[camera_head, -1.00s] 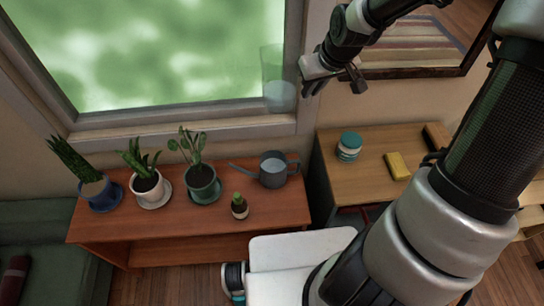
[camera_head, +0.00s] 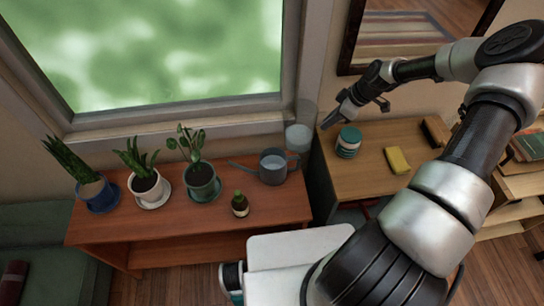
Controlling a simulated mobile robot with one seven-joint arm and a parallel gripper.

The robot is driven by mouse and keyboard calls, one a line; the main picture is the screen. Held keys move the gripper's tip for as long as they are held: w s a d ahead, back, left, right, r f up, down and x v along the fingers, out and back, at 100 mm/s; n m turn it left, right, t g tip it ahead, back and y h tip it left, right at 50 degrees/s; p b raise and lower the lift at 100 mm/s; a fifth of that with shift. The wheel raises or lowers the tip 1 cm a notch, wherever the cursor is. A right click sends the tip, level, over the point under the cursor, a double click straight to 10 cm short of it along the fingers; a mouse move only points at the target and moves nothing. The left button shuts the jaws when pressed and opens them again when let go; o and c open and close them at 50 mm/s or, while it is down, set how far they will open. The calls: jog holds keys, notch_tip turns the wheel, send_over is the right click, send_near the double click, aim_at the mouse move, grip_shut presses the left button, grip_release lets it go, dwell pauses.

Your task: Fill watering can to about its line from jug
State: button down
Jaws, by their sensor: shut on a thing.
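The grey watering can (camera_head: 272,170) stands upright at the right end of the reddish-brown bench, its spout pointing left and its handle right. Its fill line and inside level are too small to tell. The clear jug (camera_head: 300,135) has pale water in its lower part and looks about upright. It shows just above and right of the can in the picture, in front of the window frame. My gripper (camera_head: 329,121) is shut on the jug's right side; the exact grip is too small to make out.
Three potted plants (camera_head: 202,180) on saucers and a small cactus pot (camera_head: 239,204) share the bench (camera_head: 285,212) with the can. The wooden table (camera_head: 365,175) at right holds a teal-and-white jar (camera_head: 348,143) and a yellow sponge (camera_head: 398,160).

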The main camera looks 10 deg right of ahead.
jog(key=shift+s+d+f+n, duration=0.1)
jog(key=shift+d+f+n, duration=0.1)
jog(key=shift+f, duration=0.45)
jog(key=shift+d+f+n, duration=0.1)
jog(key=shift+f+n, duration=0.1)
jog(key=shift+f, duration=0.45)
jog(key=shift+r, duration=0.1)
